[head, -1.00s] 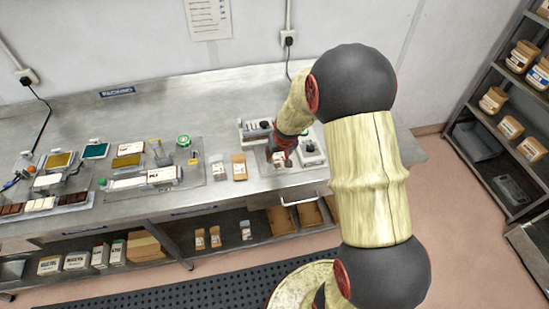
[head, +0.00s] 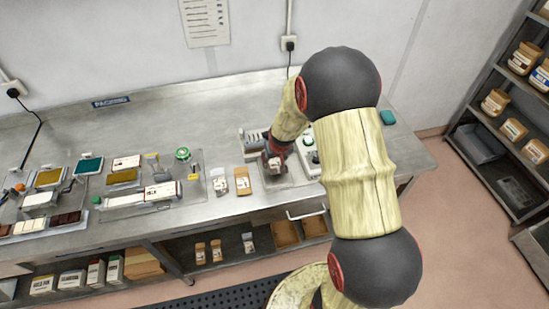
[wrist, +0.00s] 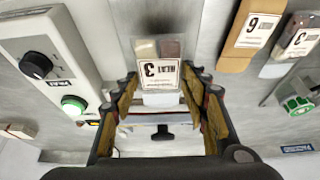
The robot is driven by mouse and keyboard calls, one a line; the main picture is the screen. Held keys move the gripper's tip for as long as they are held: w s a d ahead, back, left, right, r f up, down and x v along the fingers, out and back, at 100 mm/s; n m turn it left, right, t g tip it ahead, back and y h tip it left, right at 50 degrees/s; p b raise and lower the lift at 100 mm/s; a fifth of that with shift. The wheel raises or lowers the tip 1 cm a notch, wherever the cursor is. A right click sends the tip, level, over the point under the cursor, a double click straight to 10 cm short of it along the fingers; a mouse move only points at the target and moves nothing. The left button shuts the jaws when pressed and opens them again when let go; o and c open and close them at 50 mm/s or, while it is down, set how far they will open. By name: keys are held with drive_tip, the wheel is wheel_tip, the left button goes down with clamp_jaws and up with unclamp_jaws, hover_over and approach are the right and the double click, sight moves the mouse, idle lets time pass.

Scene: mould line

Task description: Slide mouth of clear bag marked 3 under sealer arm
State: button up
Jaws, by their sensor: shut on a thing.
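The clear bag marked 3 (wrist: 158,68) is between my fingertips in the wrist view, its label inverted, with brown contents at the far end. My gripper (wrist: 164,82) is shut on it; in the head view my gripper (head: 273,164) is low over the bench's right part, and the bag is mostly hidden. The sealer (head: 253,142) stands just behind my gripper. In the wrist view a pale bar with a black handle (wrist: 162,132) shows between my fingers, close to the bag. Whether the bag mouth is under the sealer arm cannot be told.
A control box (wrist: 45,75) with a dark knob and green button stands beside the gripper.

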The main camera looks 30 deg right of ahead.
drive_tip(key=shift+f+b, duration=0.4)
drive_tip(key=shift+f, duration=0.55)
drive_tip(key=shift+w+d+r, duration=0.1)
drive_tip(key=shift+w+r, duration=0.05)
drive_tip(key=shift+w, duration=0.3)
drive_tip(key=shift+w+d+b, duration=0.15)
drive_tip(key=shift+w+d, duration=0.1)
drive_tip(key=shift+w, duration=0.6)
drive_tip(key=shift+w+d+b, duration=0.15)
drive_tip(key=shift+w+d, duration=0.1)
drive_tip(key=shift+w, duration=0.6)
drive_tip(key=shift+f+b, duration=0.2)
drive_tip(key=shift+b, duration=0.25)
drive_tip(key=o, duration=1.2)
drive_tip(key=shift+c, duration=0.2)
drive_tip(key=shift+o, duration=0.4)
